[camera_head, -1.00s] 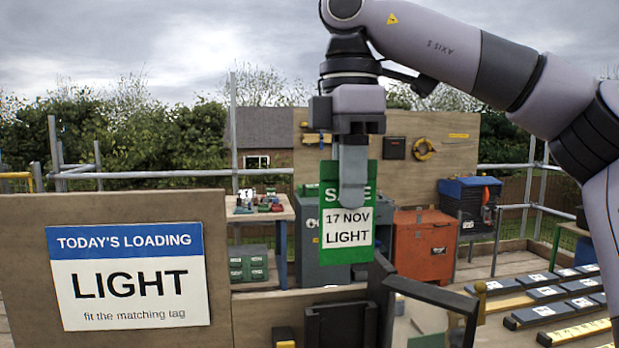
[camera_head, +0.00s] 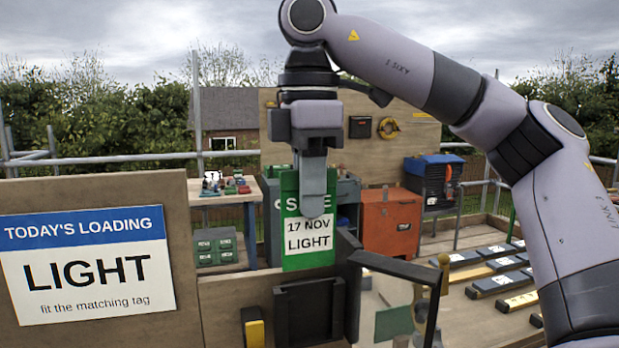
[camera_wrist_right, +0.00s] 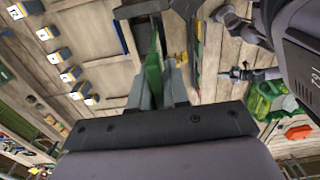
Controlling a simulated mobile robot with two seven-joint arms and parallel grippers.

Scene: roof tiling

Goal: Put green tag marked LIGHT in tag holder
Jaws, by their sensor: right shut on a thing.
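The green tag (camera_head: 308,258) reads "17 NOV LIGHT" on a white label, with larger letters above partly hidden by my fingers. My right gripper (camera_head: 314,208) points down and is shut on the tag's upper part. The tag hangs upright. Its lower edge shows just above the black tag holder (camera_head: 310,312), which is fixed to a wooden board; whether they touch is unclear. In the right wrist view the tag (camera_wrist_right: 154,78) shows nearly edge-on between the grey fingers, with the dark holder (camera_wrist_right: 140,9) beyond. My left gripper is not seen in the head view.
A "TODAY'S LOADING LIGHT" sign (camera_head: 88,265) is on the board at left. A black frame (camera_head: 400,268) juts out right of the holder. Behind stand a workbench (camera_head: 225,197), an orange cabinet (camera_head: 389,223) and a blue toolbox (camera_head: 433,175).

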